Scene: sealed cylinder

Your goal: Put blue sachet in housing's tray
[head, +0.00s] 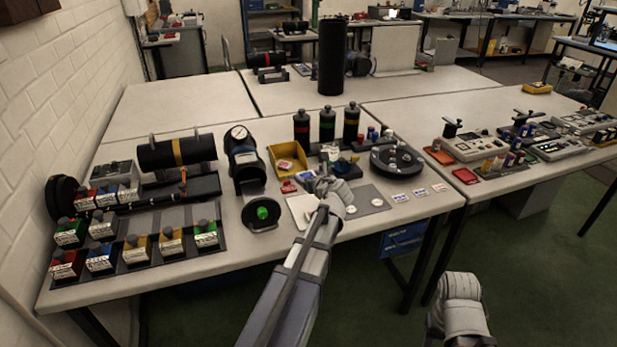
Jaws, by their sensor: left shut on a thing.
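A small blue-and-white packet, which looks like the blue sachet (307,176), shows at the fingertips of my left gripper (323,184). The gripper is shut on it above the front middle of the near table. The fingers and wrist hide part of that area, so the exact grip is hard to see. The dark cylindrical housing (243,158) with a round white gauge on top stands to the left, its open end facing forward. Its inner tray cannot be made out. My right gripper is out of view; only part of my right arm shows at lower right.
A round plate with a green knob (262,211) stands before the housing. A yellow bin (288,157), red sachets (289,187), a grey mat (369,201) and a black round carousel (397,161) surround the gripper. Black bottles (327,124) stand behind. Labelled boxes fill the left.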

